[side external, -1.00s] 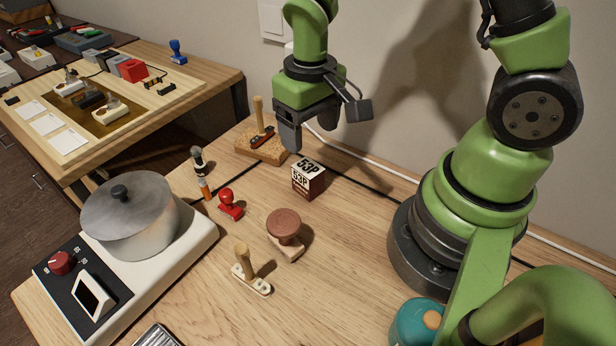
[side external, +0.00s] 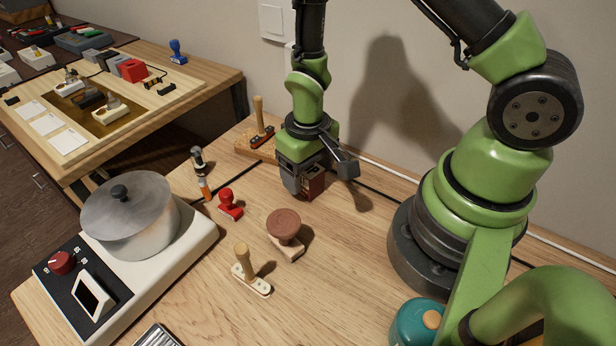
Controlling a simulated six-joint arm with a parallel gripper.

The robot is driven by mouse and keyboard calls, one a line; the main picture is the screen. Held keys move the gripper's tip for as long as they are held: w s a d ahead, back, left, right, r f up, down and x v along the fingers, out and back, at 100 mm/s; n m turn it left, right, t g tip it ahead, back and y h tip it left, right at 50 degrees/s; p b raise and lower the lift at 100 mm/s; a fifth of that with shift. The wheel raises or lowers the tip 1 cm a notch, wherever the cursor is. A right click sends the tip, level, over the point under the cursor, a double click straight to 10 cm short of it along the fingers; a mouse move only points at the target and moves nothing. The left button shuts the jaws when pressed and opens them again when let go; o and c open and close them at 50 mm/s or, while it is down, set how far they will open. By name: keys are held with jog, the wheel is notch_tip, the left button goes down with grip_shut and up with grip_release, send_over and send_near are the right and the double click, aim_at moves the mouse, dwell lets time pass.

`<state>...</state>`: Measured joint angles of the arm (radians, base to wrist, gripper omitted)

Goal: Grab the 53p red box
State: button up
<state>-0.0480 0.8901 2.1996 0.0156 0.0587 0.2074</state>
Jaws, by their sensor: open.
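The 53p red box (side external: 312,186) stands on the wooden table near the wall. Only part of its dark red side shows; its white top with the lettering is hidden by my gripper. My gripper (side external: 301,190) is lowered right at the box, with a dark finger in front of its left side. The jaws are open, with the box between or just beside them; I cannot tell if a finger touches it.
A wooden block with a peg (side external: 259,115) stands close behind left. A pot (side external: 130,215) sits on a hot plate at left.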

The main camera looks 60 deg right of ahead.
jog(key=c, duration=1.1)
jog(key=shift+r, duration=0.15)
